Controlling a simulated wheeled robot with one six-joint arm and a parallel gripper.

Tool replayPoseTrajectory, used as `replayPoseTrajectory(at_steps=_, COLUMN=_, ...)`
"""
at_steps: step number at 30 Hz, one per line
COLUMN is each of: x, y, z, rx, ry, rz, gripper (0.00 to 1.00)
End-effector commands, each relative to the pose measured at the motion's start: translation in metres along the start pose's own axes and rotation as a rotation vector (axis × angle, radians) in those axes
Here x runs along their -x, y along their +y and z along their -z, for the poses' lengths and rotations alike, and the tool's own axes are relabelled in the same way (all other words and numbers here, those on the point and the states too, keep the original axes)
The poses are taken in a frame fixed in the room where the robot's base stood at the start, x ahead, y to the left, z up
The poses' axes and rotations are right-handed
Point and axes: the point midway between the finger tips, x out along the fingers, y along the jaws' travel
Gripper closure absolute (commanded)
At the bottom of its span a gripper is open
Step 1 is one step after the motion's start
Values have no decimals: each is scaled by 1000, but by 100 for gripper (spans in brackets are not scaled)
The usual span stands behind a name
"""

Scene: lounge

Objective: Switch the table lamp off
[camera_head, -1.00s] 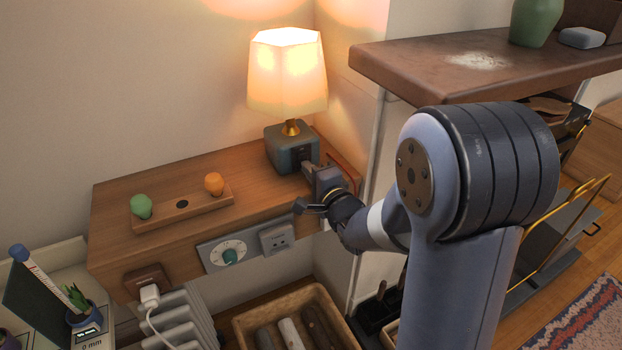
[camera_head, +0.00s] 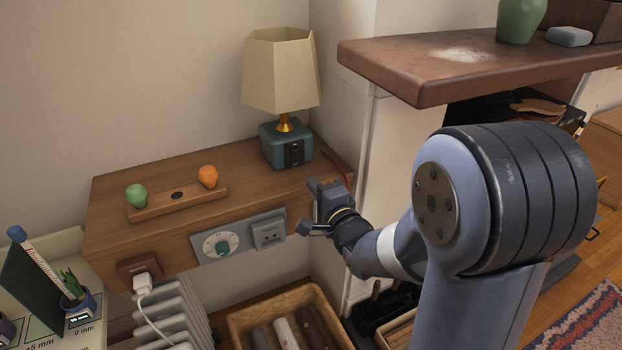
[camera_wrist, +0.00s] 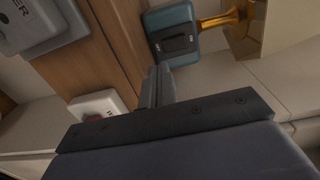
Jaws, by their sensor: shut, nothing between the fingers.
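The table lamp (camera_head: 281,75) stands upright on the wooden shelf, with a cream shade, a brass neck and a blue-grey base (camera_head: 272,146). Its shade is unlit. A dark rocker switch (camera_head: 294,152) is on the front of the base; it also shows in the wrist view (camera_wrist: 175,43). My gripper (camera_head: 318,187) is shut and empty, in front of the shelf edge and to the right of and below the switch, apart from it. In the wrist view my shut fingers (camera_wrist: 157,85) point toward the lamp base, with a gap between.
A brown mantel ledge (camera_head: 400,80) juts out at right. A basket (camera_head: 240,325) stands below.

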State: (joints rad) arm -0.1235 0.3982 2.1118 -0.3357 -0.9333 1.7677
Motion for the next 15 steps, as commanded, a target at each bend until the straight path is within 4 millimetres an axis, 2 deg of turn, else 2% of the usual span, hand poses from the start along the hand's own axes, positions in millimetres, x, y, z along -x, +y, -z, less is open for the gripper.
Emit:
replayPoseTrajectory(at_steps=9, x=52, y=8, z=1, rx=1, ry=2, rz=0, gripper=100)
replayPoseTrajectory(at_steps=15, x=66, y=11, z=0, rx=0, ry=1, rz=0, gripper=100)
